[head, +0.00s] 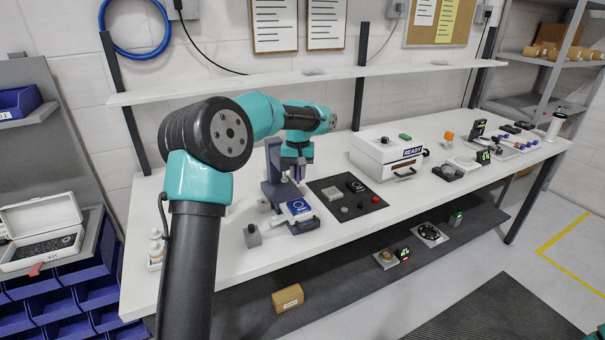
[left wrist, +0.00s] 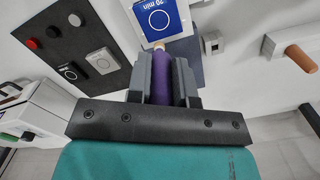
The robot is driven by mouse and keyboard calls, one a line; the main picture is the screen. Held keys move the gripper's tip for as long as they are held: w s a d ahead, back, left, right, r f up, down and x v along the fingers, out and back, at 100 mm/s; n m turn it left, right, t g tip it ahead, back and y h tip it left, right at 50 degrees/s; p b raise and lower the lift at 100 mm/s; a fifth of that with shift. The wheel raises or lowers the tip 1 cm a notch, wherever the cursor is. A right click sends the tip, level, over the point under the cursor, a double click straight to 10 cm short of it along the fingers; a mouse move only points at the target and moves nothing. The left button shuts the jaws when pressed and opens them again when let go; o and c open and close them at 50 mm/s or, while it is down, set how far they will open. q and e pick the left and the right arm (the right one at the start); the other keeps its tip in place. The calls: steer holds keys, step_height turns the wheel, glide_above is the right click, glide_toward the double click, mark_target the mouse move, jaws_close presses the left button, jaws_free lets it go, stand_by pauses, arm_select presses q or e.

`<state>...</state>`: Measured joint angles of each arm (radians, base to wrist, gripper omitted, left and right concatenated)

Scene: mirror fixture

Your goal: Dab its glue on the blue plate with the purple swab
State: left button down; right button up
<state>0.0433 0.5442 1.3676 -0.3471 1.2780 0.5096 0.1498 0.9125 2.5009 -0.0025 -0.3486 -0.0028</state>
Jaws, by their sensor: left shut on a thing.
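My left gripper (head: 297,178) is over the dark fixture (head: 274,190) on the bench. In the left wrist view the gripper (left wrist: 162,75) is shut on the purple swab (left wrist: 161,80). The swab's pale tip (left wrist: 158,46) points at the lower edge of the blue plate (left wrist: 158,20); I cannot tell if it touches. The blue plate (head: 298,208) carries a white ring and, in the left wrist view, the words "20 min". It sits at the front of the fixture. No glue can be made out. My right gripper is not in view.
A dark mat (head: 325,187) with small blocks and a red button (head: 375,199) lies right of the fixture. The white READY box (head: 376,152) stands beyond it. A grey block (head: 252,236) stands left of the plate. White bottles (head: 156,249) stand at the bench's left end.

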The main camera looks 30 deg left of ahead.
mark_target(298, 184)
arm_select(q)
steer(key=shift+f, duration=0.1)
steer(key=shift+f, duration=2.95)
steer(key=shift+f, duration=0.6)
stand_by(0.5)
steer(key=shift+r, duration=0.1)
steer(key=shift+r, duration=3.5)
